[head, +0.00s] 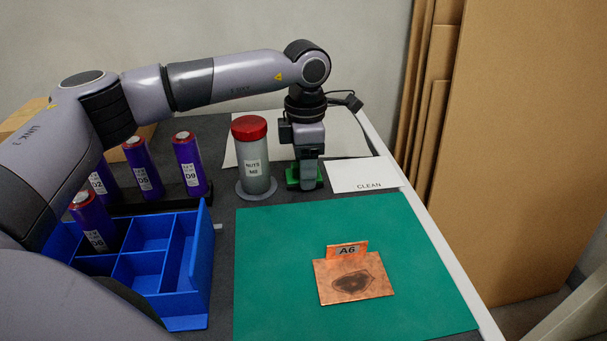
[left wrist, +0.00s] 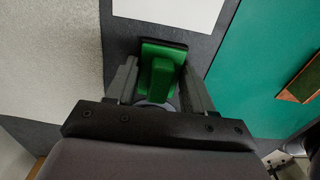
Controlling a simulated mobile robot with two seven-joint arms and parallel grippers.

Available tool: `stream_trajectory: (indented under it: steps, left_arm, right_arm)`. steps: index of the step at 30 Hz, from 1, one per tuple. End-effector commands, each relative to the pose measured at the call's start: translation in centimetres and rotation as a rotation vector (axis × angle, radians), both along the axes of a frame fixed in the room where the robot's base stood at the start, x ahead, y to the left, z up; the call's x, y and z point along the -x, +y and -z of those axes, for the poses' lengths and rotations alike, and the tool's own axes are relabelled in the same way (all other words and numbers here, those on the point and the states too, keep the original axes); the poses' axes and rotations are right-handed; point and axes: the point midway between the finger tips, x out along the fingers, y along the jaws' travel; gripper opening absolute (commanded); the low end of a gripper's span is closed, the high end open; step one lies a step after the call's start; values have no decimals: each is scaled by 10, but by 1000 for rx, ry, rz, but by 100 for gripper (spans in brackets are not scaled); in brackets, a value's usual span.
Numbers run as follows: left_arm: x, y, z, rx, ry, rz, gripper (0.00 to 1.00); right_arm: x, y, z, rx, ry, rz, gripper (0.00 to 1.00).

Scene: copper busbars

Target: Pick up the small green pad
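The small green pad (head: 293,178) is on the dark table top between the jar and the white CLEAN card, mostly hidden behind my gripper in the head view. In the left wrist view the green pad (left wrist: 162,72) shows a raised green grip on a flat base with a dark edge. My left gripper (head: 306,184) points straight down over it. In the left wrist view its two fingers (left wrist: 160,85) stand on either side of the raised grip, with a gap seeming to show at each side. My right gripper is not in view.
A red-lidded jar (head: 252,157) stands close left of the gripper. The CLEAN card (head: 365,175) lies at its right. A green mat (head: 270,275) holds a copper plate (head: 353,282) with an A6 tag. A blue divided bin (head: 206,285) and several purple cylinders (head: 188,165) are at left.

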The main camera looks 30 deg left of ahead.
Motion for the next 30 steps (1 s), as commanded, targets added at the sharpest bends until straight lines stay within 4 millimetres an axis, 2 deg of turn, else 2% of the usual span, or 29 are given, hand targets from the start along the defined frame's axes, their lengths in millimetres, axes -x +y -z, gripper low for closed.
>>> stream_trajectory:
  steps: [8, 13, 20, 24, 30]
  left_arm:
    - [0, 0, -2, 1, -1, 0, 23]
    - [-1, 0, -21, 1, -5, 0, 23]
    - [-1, -1, -82, 2, -6, 1, 23]
    - [-1, -1, -123, 1, -5, 2, 23]
    - [-1, -1, -170, 0, -3, 1, 23]
  right_arm:
    - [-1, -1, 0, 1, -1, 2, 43]
    - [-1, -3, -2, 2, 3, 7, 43]
    - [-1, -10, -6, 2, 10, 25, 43]
    - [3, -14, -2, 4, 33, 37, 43]
    - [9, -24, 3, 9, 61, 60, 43]
